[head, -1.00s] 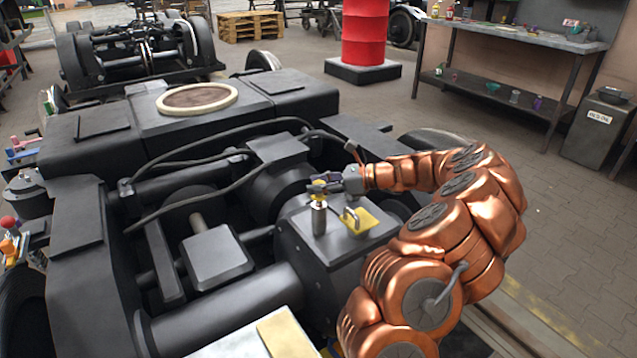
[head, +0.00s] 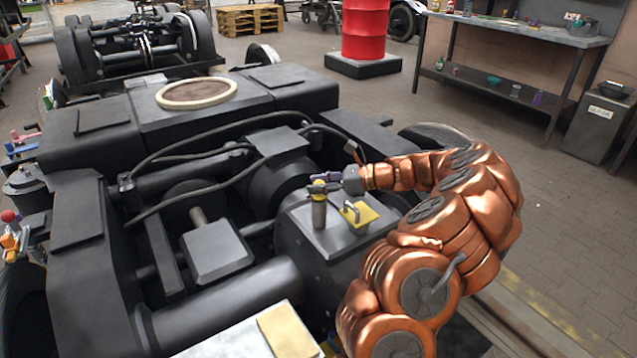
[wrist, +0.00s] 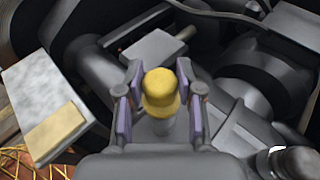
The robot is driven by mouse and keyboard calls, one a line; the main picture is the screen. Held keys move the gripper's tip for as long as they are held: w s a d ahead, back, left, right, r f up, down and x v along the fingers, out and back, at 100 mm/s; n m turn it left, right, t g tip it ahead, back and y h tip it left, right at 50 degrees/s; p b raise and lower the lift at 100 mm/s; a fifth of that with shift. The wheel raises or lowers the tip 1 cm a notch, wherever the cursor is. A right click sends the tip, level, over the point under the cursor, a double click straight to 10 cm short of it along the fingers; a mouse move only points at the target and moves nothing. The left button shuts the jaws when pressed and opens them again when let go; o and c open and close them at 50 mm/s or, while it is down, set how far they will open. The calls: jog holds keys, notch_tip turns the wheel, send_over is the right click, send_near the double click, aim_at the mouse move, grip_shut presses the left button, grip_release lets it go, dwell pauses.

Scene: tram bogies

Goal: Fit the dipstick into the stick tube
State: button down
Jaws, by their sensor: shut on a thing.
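The dipstick has a yellow knob-like head (wrist: 161,88), which also shows in the head view (head: 318,188). My gripper (head: 324,184) is shut on the dipstick just below its top. In the wrist view, the purple-padded fingers of my gripper (wrist: 160,116) stand on both sides of the yellow head. The stick tube (head: 319,213) is a short grey-brown upright cylinder on the dark gearbox (head: 325,240). The dipstick head is directly above or at the tube's mouth. The rod is not visible, so I cannot tell how deep it sits.
A yellow plate with a handle (head: 360,214) lies on the gearbox just right of the tube. Black hoses (head: 205,158) arch behind. A pale board with a yellow pad (head: 285,333) is in front. A workbench (head: 520,35) and red drum (head: 365,30) stand far back.

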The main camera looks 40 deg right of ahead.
jog(key=shift+f, duration=0.4)
jog(key=c, duration=0.7)
grip_release()
jog(key=shift+o, duration=0.2)
jog(key=v, duration=1.2)
jog(key=shift+a+r, duration=0.1)
